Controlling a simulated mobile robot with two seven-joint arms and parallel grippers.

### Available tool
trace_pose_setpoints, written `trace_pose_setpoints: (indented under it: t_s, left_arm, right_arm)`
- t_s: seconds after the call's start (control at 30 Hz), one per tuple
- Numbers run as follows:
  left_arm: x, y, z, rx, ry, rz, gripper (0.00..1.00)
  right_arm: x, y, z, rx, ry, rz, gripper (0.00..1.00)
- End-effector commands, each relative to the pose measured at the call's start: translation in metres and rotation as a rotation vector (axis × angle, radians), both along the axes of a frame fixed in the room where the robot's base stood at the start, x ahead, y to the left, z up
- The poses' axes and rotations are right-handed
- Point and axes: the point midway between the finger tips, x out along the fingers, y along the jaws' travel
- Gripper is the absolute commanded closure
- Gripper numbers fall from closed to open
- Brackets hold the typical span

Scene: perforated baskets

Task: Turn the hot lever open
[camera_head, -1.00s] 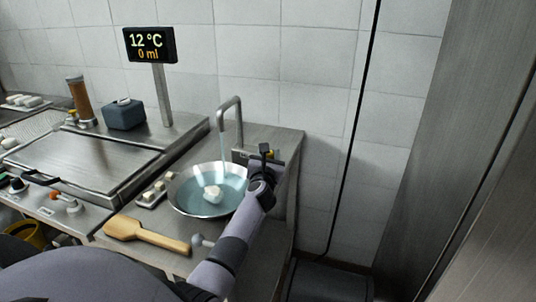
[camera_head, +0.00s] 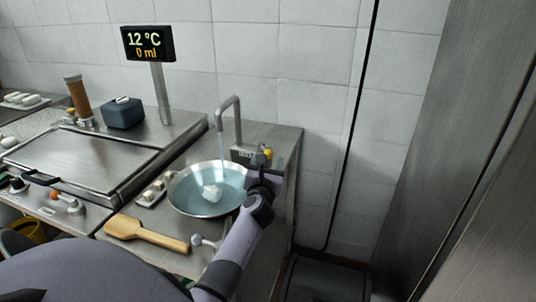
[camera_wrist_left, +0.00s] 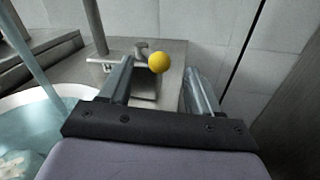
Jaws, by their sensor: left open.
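A grey tap (camera_head: 232,115) stands at the back of the counter, with water running into a pan (camera_head: 180,194). A box (camera_head: 243,155) at its base bears a yellow ball knob (camera_head: 268,153). In the left wrist view the yellow ball (camera_wrist_left: 159,62) lies between the fingers in the picture, beside a small grey fitting (camera_wrist_left: 141,47). I cannot tell which one is the hot lever. My left gripper (camera_wrist_left: 158,68) is open and empty, close in front of the box; contact is not visible. In the head view my left gripper (camera_head: 264,178) is right of the pan. My right gripper is not in view.
A display (camera_head: 148,43) reads 12 °C and 0 ml. The pan holds water and a whitish lump (camera_head: 211,191). A wooden paddle (camera_head: 145,236) lies in front. A griddle (camera_head: 72,160) is at left. The tiled wall (camera_head: 315,60) is close behind the tap.

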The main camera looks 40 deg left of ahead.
Motion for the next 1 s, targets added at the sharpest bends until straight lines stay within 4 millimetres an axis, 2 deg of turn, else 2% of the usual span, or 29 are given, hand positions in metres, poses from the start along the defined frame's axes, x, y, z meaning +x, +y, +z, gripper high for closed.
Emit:
trace_pose_setpoints:
  t_s: [0.2, 0.47, 0.5, 0.67, 0.77, 0.83, 0.9, 1.0]
  left_arm:
    - [-0.012, -0.009, 0.001, 0.000, -0.001, -0.001, 0.37]
    - [-0.013, -0.009, 0.000, 0.000, -0.001, -0.001, 0.37]
    - [-0.013, -0.009, 0.000, 0.000, -0.001, -0.001, 0.44]
    - [-0.014, -0.015, 0.006, 0.064, 0.004, -0.030, 0.44]
    - [-0.017, -0.032, 0.018, 0.212, 0.014, -0.100, 0.44]
    - [-0.021, -0.054, 0.029, 0.386, 0.029, -0.181, 0.44]
    - [-0.028, -0.086, 0.037, 0.603, 0.054, -0.288, 0.44]
    - [-0.044, -0.137, 0.038, 0.928, 0.101, -0.452, 0.44]
  right_arm:
    - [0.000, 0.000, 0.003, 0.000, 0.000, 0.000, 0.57]
    - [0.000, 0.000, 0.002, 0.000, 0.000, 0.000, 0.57]
    - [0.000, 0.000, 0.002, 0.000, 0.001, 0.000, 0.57]
    - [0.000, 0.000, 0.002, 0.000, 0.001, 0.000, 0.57]
    - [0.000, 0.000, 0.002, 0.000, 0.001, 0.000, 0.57]
    - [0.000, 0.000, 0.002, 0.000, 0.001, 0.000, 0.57]
    - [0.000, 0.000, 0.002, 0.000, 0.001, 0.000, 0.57]
    - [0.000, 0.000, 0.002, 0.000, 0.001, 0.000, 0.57]
